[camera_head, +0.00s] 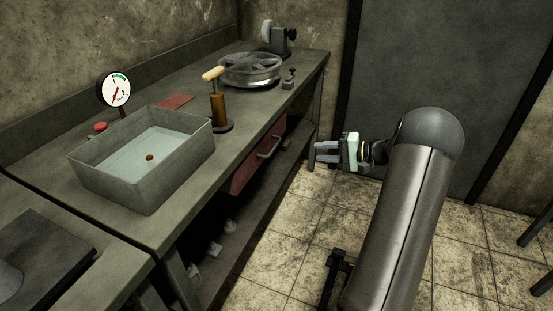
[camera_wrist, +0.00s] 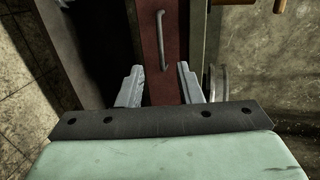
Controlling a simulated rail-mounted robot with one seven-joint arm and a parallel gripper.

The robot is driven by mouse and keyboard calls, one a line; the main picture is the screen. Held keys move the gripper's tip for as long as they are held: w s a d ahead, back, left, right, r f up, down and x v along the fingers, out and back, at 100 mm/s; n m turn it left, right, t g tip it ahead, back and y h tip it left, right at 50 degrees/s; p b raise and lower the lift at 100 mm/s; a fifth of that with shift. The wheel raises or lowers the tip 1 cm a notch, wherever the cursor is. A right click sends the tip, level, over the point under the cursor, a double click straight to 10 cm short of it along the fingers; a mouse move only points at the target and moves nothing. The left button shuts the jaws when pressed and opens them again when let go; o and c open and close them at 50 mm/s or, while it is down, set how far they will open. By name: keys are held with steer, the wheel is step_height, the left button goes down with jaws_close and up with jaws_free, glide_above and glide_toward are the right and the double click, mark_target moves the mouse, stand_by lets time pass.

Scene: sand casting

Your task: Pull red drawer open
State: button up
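The red drawer (camera_head: 256,160) sits under the worktop, with its front nearly flush with the bench and a grey bar handle (camera_head: 271,147) on it. My gripper (camera_head: 318,153) is to the right of the drawer, apart from it, with its fingers pointing left toward the bench. In the wrist view the drawer front (camera_wrist: 161,75) stands upright between my two fingers (camera_wrist: 158,85), and the handle (camera_wrist: 162,40) lies ahead of the fingertips. The fingers are spread apart with nothing between them.
The workbench (camera_head: 232,140) carries a grey water basin (camera_head: 130,195), a gauge (camera_head: 115,89), a wooden-handled tool (camera_head: 218,105) and a round metal pan (camera_head: 249,70). A lower shelf (camera_head: 228,243) holds small pale lumps. The tiled floor (camera_head: 290,230) in front is mostly clear.

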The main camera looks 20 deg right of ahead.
steer(key=w+d+x, duration=0.1)
steer(key=x, duration=1.5)
steer(key=shift+w+f+t, duration=0.2)
steer(key=shift+w+t, duration=0.1)
steer(key=shift+d, duration=0.15)
jaws_close()
